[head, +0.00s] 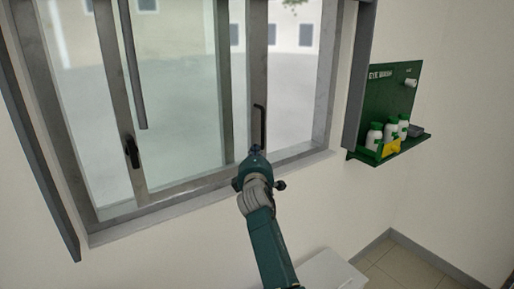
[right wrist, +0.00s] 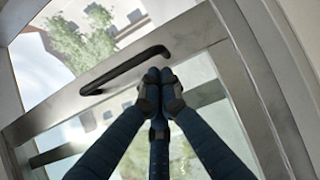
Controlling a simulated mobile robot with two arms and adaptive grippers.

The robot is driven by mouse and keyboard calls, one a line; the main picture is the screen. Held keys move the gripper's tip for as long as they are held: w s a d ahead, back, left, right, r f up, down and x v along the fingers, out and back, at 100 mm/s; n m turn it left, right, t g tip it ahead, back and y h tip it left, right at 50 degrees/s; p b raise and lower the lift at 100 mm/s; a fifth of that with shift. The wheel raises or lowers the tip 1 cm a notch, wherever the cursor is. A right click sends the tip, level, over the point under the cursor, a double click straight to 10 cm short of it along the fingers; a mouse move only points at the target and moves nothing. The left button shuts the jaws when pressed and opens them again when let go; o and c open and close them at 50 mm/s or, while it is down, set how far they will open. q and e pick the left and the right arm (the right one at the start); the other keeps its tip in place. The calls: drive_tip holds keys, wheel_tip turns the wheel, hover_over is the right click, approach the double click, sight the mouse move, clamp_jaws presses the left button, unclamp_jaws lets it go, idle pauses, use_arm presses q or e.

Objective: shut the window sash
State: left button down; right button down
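The window (head: 170,195) has a grey metal frame in the wall, with upright sash stiles inside it. A black bar handle (head: 260,125) is on the right-hand sash stile (head: 258,60). My right gripper (head: 256,152) is just below this handle. In the right wrist view, its three dark fingers (right wrist: 160,78) are drawn together, with their tips beside one end of the handle (right wrist: 125,70). Nothing shows between the fingertips; whether they touch the handle or stile I cannot tell. A second dark handle (head: 132,152) is on the left stile. My left gripper is not in view.
A green eye wash shelf (head: 394,105) with white bottles (head: 388,132) hangs on the wall to the right. A pale flat surface (head: 328,270) is at the bottom. The wall below the window is bare. Tiled floor (head: 405,265) shows at lower right.

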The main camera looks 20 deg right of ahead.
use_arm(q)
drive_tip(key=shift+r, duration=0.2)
use_arm(e)
drive_tip(key=shift+w+d, duration=0.35)
